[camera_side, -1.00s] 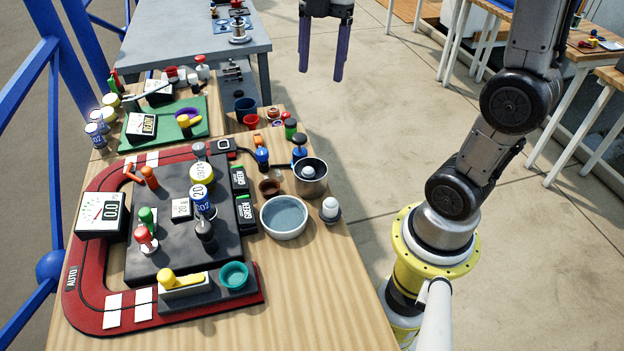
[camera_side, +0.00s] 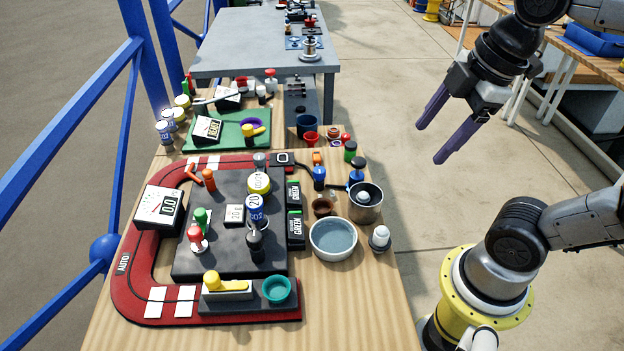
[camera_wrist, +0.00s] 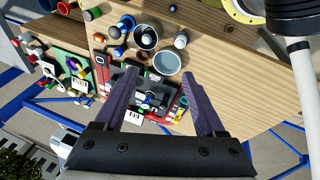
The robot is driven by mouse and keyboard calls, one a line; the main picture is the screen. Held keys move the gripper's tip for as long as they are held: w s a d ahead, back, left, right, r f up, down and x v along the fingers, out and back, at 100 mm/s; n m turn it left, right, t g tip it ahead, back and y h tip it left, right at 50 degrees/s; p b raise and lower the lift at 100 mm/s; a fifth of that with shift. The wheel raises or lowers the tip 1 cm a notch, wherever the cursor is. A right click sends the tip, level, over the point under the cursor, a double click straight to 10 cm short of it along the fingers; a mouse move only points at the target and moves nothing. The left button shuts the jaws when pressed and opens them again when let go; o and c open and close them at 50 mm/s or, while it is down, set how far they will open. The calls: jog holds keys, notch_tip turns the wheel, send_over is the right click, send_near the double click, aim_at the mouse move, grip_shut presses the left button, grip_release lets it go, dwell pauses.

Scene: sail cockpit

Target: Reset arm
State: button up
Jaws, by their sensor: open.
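My gripper (camera_side: 440,132) is open and empty. In the side view its two purple fingers point down and left, in the air above the floor to the right of the wooden table (camera_side: 350,300). In the wrist view the gripper (camera_wrist: 160,106) spans across the picture with its fingers apart. Beyond the fingers, the dark station (camera_wrist: 152,85) on the table shows between them, and nothing is held.
On the table are a red track (camera_side: 128,262), a dark block (camera_side: 215,262) with knobs, a grey-blue bowl (camera_side: 333,240), a metal pot (camera_side: 366,203) and a white-topped knob (camera_side: 380,238). A grey table (camera_side: 250,50) stands behind. Blue rails (camera_side: 70,120) run at left.

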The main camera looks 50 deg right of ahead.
jog(key=f+m, duration=0.1)
jog(key=m, duration=0.2)
jog(key=f+m+t, duration=0.1)
jog(key=m, duration=0.3)
jog(key=s+f+m, duration=0.1)
jog(key=f+m, duration=0.1)
jog(key=m, duration=0.2)
jog(key=shift+d+t, duration=0.25)
jog(key=shift+t, duration=0.05)
